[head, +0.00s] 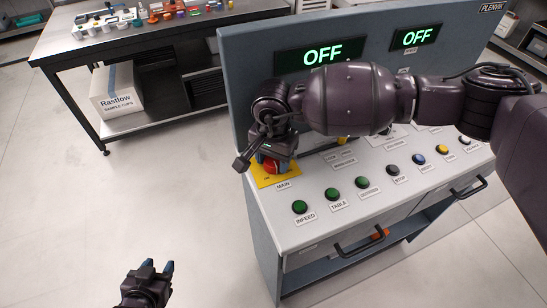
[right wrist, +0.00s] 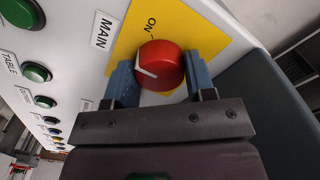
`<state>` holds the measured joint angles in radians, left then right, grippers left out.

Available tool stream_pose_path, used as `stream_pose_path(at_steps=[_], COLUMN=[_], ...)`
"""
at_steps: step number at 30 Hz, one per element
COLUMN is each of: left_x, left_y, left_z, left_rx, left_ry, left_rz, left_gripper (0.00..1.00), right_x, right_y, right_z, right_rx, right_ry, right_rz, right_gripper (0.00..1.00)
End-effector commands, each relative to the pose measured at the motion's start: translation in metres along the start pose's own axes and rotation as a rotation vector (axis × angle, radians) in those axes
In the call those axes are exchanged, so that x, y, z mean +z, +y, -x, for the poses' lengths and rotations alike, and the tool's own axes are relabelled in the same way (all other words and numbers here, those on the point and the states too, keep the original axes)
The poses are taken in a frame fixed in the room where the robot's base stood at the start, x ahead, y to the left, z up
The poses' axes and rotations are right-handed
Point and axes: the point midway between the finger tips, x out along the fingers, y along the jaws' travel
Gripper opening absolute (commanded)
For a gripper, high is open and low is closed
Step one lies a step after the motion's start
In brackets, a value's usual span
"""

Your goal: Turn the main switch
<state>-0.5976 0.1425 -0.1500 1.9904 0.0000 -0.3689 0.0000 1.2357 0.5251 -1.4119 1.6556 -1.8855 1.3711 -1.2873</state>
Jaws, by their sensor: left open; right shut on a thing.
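The main switch is a red round knob (right wrist: 160,66) on a yellow plate (right wrist: 206,36). The plate carries an ON mark, and a MAIN label sits beside it. A white pointer line on the knob lies to one side of the ON mark. In the head view the knob (head: 271,168) is at the console's near left corner, partly covered by my right gripper. My right gripper (right wrist: 163,80) is shut on the knob, one blue finger at each side. My left gripper (head: 168,267) is open and empty, low over the floor, away from the console.
Two displays on the console's upright panel (head: 240,80) read OFF. A row of buttons, including a green INFEED button (head: 300,207), runs right of the switch. A table (head: 60,45) with small items and a Rastlow box (head: 118,92) stands behind. The floor at left is clear.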

Motion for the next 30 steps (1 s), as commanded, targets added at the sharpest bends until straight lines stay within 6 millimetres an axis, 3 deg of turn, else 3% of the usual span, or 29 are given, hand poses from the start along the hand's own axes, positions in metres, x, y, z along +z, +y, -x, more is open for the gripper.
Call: stream_pose_path(at_steps=[15,30], left_x=[-0.002,-0.011], left_y=[-0.001,-0.001], left_z=[0.005,0.004], left_rx=[-0.002,-0.001], left_ry=[-0.003,0.011], left_rz=[0.001,0.0], left_gripper=[0.44,0.44], right_x=[0.0,0.0], right_y=[0.0,0.0], right_z=[0.001,0.001], right_rx=[0.0,0.0], right_ry=[0.001,0.0], right_rz=[-0.471,-0.712], right_gripper=[0.26,0.26])
